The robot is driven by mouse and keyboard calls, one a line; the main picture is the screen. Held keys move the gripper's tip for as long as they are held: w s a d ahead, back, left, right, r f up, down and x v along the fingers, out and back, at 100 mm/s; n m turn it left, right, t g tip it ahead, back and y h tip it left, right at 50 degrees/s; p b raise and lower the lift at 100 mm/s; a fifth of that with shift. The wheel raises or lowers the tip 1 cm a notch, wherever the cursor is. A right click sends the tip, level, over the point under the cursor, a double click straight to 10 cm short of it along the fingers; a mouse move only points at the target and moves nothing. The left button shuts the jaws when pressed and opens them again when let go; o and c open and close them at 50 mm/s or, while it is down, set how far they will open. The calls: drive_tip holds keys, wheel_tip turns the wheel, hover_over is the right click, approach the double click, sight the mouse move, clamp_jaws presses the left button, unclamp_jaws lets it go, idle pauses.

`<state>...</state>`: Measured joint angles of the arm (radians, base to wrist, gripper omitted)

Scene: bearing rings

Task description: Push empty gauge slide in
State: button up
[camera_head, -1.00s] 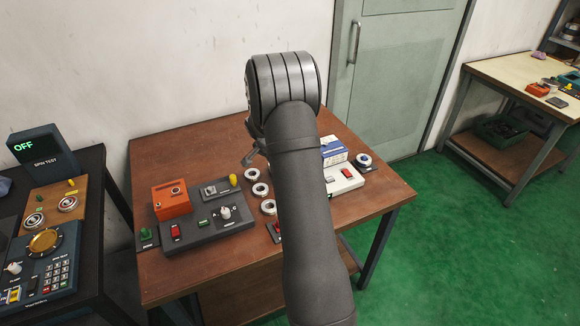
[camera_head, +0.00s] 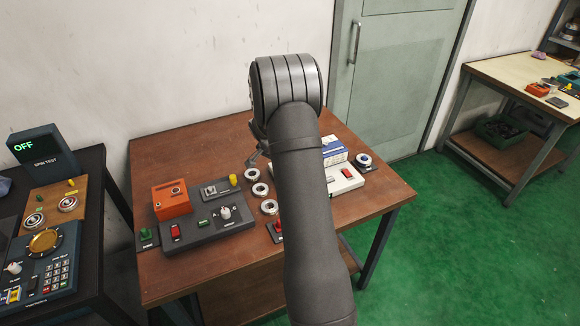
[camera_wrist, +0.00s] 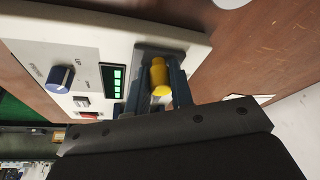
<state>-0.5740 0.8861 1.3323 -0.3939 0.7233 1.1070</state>
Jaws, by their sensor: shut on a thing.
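The white gauge unit (camera_wrist: 88,50) fills the upper left of the wrist view, with a blue knob (camera_wrist: 60,78), a lit green display (camera_wrist: 117,80) and a red switch (camera_wrist: 88,115). At its right end is the slide's yellow handle (camera_wrist: 159,78). My gripper (camera_wrist: 158,88) is shut on this yellow handle, one dark finger on each side. The slide's seat and lower part are mostly hidden by the fingers. In the head view the white unit (camera_head: 346,180) shows only in part, right of my arm, which hides the handle.
Left of my arm on the brown table (camera_head: 190,140) are an orange box (camera_head: 171,199) and a dark control unit (camera_head: 208,228). Several metal rings (camera_head: 261,190) lie beside that unit. A ring on a dark pad (camera_head: 363,160) is at the right. The table's back left is clear.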

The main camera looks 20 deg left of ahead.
drive_tip(key=shift+w+d+r, duration=0.1)
drive_tip(key=shift+w+d, duration=3.7)
drive_tip(key=shift+d, duration=0.05)
drive_tip(key=o, duration=0.7)
drive_tip(key=shift+s, duration=0.1)
drive_tip(key=shift+a+r, duration=0.15)
drive_tip(key=shift+r, duration=3.3)
